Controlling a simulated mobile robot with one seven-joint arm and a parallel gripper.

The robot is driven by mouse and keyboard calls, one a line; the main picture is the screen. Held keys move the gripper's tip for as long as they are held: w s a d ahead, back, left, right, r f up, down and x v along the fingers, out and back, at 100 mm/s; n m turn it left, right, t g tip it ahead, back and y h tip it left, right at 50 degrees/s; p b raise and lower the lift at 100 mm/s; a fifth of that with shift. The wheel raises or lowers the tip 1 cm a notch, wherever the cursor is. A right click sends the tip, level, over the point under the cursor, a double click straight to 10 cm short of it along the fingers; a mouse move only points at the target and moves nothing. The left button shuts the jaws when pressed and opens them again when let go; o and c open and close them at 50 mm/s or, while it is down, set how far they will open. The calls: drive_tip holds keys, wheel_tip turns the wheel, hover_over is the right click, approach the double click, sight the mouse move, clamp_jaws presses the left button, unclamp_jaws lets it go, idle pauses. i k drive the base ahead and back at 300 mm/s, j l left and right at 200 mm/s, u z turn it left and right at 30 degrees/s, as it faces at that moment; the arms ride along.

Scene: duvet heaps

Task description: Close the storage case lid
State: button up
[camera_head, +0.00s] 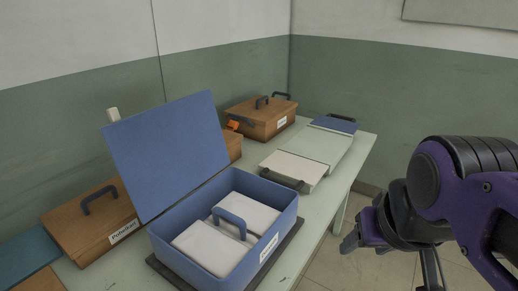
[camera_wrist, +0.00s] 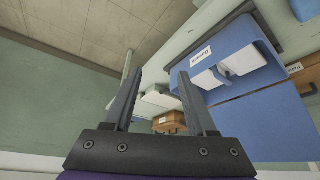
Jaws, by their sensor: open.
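The blue storage case (camera_head: 287,219) stands on the table with its lid (camera_head: 168,150) raised, leaning slightly back. White folded items (camera_head: 212,247) lie inside, and a blue handle (camera_head: 229,222) shows at the middle. In the wrist view the case (camera_wrist: 243,40) is at the upper right, with its lid (camera_wrist: 265,125) below it. My gripper (camera_head: 390,245) is at the right, off the table edge and apart from the case. In the wrist view my gripper (camera_wrist: 160,78) has its two fingers spread, with nothing between them.
Wooden cases (camera_head: 75,222) stand left of and behind the lid, another wooden case (camera_head: 262,117) at the table's far end. A pale flat case (camera_head: 318,146) lies at the back right. The green table (camera_head: 322,196) is bare along its right edge.

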sight(161, 154)
drive_tip(key=u, duration=0.4)
drive_tip(key=i+l+u, duration=0.1)
drive_tip(key=u, duration=0.65)
drive_tip(key=l+u, duration=0.1)
drive_tip(key=u, duration=0.25)
drive_tip(key=i+l+u, duration=0.1)
drive_tip(key=l+u, duration=0.25)
drive_tip(key=i+l+u, duration=0.1)
drive_tip(key=l+u, duration=0.4)
drive_tip(key=l, duration=0.7)
drive_tip(key=k+l, duration=0.25)
drive_tip(key=l, duration=0.2)
drive_tip(key=k+l+u, duration=0.1)
drive_tip(key=k+l, duration=0.2)
drive_tip(key=l, duration=0.15)
drive_tip(key=k+l, duration=0.4)
drive_tip(key=k, duration=0.2)
drive_tip(key=i+j+z, duration=0.1)
drive_tip(key=i+j, duration=0.8)
drive_tip(key=j, duration=0.1)
